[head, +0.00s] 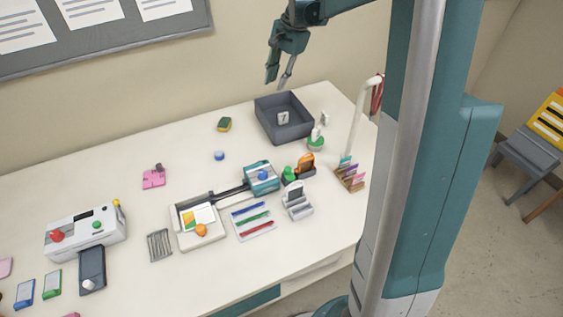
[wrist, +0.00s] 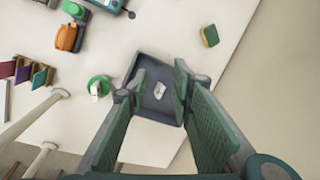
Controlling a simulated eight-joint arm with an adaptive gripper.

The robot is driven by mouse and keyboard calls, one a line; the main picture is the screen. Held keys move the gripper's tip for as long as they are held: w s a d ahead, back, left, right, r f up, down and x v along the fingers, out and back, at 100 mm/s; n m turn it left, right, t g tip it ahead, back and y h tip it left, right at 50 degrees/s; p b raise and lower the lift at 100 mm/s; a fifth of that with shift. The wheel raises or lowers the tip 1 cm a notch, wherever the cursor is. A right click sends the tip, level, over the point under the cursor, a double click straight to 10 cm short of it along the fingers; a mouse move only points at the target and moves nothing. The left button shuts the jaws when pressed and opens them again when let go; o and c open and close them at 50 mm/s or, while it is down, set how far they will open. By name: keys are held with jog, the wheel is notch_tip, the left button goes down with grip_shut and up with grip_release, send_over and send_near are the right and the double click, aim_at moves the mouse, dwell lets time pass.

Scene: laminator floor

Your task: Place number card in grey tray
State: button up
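The grey tray (head: 290,133) stands near the back right corner of the table. A white number card (head: 283,118) marked 7 stands inside it. In the wrist view the card (wrist: 159,90) shows as a small white piece on the floor of the tray (wrist: 152,108). My gripper (head: 275,84) is above the tray, in the air and clear of the card. Its fingers are apart with nothing between them. In the wrist view my gripper (wrist: 152,86) frames the tray, and its fingers hide parts of the tray's sides.
A small white piece with a dark mark (head: 325,119) stands right of the tray. A green round holder (head: 316,144) is in front of it. A sponge (head: 224,124) lies to the left. A white post (head: 357,125) rises at the right edge. Free table lies left of the tray.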

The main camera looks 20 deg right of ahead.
jog(key=s+a+r+n+t+h, duration=0.1)
jog(key=s+a+r+n, duration=0.3)
jog(key=s, duration=0.5)
jog(key=s+a+r+n+t+h, duration=0.1)
jog(key=s+a+r+n, duration=0.15)
jog(key=s+a, duration=0.5)
jog(key=s+a+f+n+t, duration=0.1)
jog(key=s+a+f+n, duration=0.1)
jog(key=s, duration=0.9)
jog(key=s+a+f+n+t, duration=0.2)
jog(key=s+n, duration=0.2)
jog(key=s, duration=0.7)
jog(key=shift+a+f+t+h, duration=0.3)
jog(key=shift+a+f, duration=0.05)
jog(key=shift+f, duration=0.05)
jog(key=shift+n, duration=0.25)
